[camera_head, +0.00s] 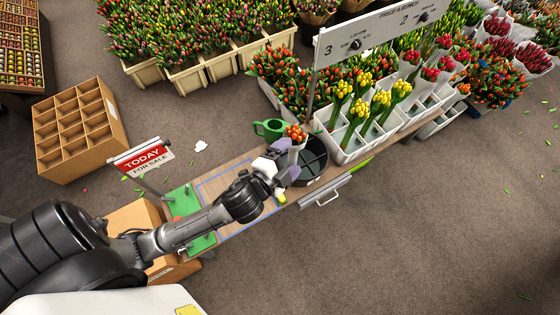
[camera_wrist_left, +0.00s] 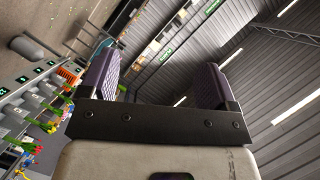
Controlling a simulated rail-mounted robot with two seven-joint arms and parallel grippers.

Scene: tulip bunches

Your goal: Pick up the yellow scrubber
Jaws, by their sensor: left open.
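A small yellow piece (camera_head: 281,198), which looks like the yellow scrubber, lies at the front edge of the wooden table (camera_head: 238,170) in the head view. It is partly hidden by my left wrist. My left gripper (camera_head: 286,160) is above the table, just beyond the yellow piece and apart from it. Its two purple-padded fingers are spread, and in the left wrist view (camera_wrist_left: 156,84) nothing shows between them. The scrubber cannot be made out in the wrist view. My right gripper is not in view.
A dark divided round container (camera_head: 312,160) and an orange tulip bunch (camera_head: 296,132) in a white sleeve are close beside the gripper. A green watering can (camera_head: 270,129) stands behind. A white flower rack (camera_head: 350,152) is to the right. A sale sign (camera_head: 142,158) stands left.

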